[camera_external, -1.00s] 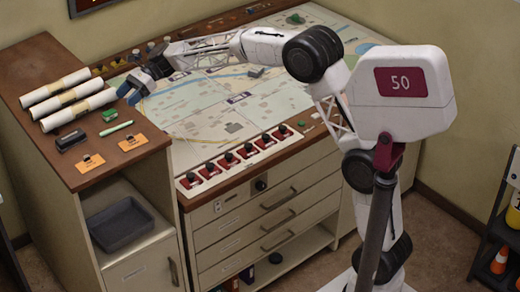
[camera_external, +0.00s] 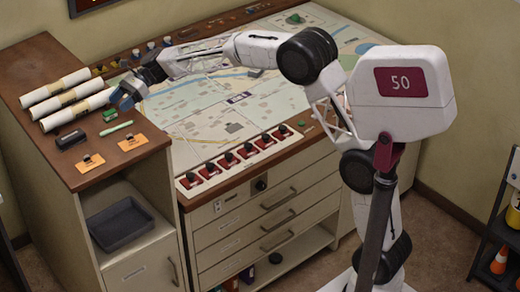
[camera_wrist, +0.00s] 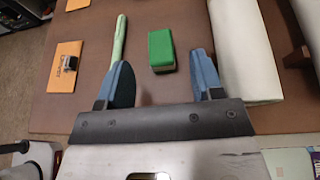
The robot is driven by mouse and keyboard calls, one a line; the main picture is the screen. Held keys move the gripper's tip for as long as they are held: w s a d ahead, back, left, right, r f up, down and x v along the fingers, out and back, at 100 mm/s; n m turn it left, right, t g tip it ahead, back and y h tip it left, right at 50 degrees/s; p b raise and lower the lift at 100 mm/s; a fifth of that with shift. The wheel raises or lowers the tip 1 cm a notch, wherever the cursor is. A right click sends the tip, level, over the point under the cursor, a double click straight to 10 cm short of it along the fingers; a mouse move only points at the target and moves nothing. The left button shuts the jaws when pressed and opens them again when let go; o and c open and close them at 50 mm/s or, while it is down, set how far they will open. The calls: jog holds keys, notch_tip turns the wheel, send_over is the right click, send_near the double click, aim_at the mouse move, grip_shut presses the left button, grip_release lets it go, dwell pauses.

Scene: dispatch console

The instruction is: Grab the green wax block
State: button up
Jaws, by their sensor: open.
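The green wax block (camera_external: 110,115) lies on the brown cabinet top, beside the paper rolls. My gripper (camera_external: 121,98) is open and empty, just to the right of and behind the block in the external view. In the wrist view its fingers (camera_wrist: 162,62) stand apart, one on each side of the block. I cannot tell the exact height gap. The block is largely unhidden.
A pale green marker (camera_wrist: 120,35) lies close to the left finger, and a white paper roll (camera_wrist: 243,55) close to the right one. Orange cards (camera_external: 133,142) and a black object (camera_external: 70,139) are nearby. The map table (camera_external: 235,125) adjoins the cabinet.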

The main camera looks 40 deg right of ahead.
aim_at(108, 113)
jog(key=shift+a, duration=0.15)
jog(key=shift+x, duration=2.45)
jog(key=shift+f, duration=0.1)
jog(key=shift+c, duration=0.4)
jog(key=c, duration=0.9)
